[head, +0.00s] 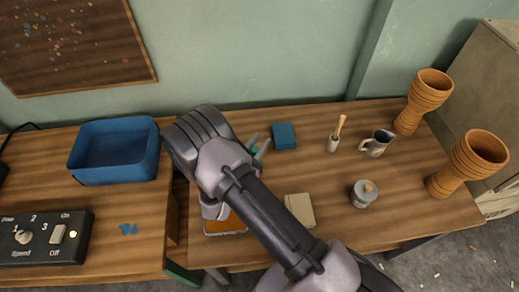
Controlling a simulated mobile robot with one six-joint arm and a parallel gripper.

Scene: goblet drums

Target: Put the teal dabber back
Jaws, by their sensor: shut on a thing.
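My gripper (259,147) is over the back middle of the right-hand table, mostly hidden behind my own arm. It is shut on a small teal thing, which looks like the teal dabber (253,138). Only bits of the dabber show between the grey fingers, so its shape and tilt cannot be told. A dark teal-blue block (284,135) lies just right of the fingers. A small pale cup (333,144) with a wooden-handled tool (341,125) standing in it is further right.
A dark jug (376,144), a lidded grey jar (364,194) and two orange goblet drums (467,162) stand at right. A beige block (299,209) and an orange-filled tray (225,227) lie near the front. A blue bin (115,151) and control box (45,236) are at left.

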